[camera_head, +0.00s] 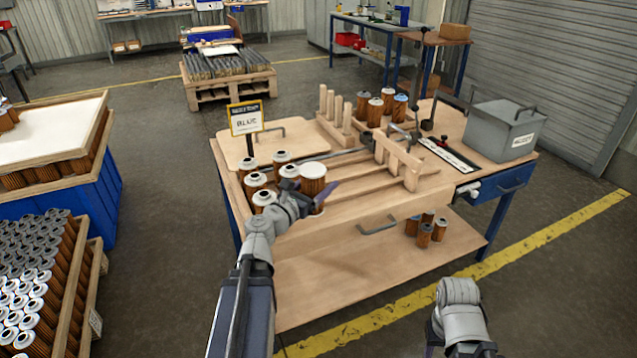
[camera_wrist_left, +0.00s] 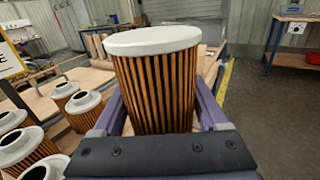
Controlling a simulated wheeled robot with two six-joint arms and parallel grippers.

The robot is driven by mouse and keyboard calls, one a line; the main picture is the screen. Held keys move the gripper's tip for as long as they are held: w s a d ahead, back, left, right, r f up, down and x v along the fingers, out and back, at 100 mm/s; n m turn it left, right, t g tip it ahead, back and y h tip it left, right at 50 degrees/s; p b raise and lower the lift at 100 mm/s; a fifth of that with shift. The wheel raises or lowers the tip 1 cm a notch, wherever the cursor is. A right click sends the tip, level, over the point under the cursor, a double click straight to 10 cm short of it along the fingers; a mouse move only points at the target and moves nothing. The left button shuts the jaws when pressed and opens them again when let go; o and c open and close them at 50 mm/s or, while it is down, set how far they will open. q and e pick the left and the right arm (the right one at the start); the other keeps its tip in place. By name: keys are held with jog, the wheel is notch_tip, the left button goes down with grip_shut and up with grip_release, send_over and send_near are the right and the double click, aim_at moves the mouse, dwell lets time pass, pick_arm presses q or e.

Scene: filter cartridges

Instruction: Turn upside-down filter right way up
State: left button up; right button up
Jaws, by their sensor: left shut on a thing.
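A filter cartridge (camera_head: 313,178) with brown pleats and a plain white closed top cap is in my left gripper (camera_head: 312,205), near the table's front left. In the left wrist view the held filter (camera_wrist_left: 155,85) stands upright between the purple jaws (camera_wrist_left: 158,115), its flat cap without a hole on top. I cannot tell whether its lower end touches the table. Several other filters (camera_head: 281,160) stand to its left with white ring caps showing central necks; in the wrist view they (camera_wrist_left: 84,106) show the same. My right gripper is not visible; only the arm shows at the lower right.
A wooden rack (camera_head: 398,160) and long rails lie to the right. More filters (camera_head: 375,110) stand at the back, a grey bin (camera_head: 500,130) at the right. Several filters (camera_head: 425,232) stand on the lower shelf.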

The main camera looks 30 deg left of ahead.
pick_arm(q)
jog(key=m, duration=0.5)
jog(key=shift+m, duration=0.9)
jog(key=shift+m, duration=1.2)
jog(key=m, duration=0.4)
jog(key=m, duration=0.5)
jog(key=shift+m, duration=1.1)
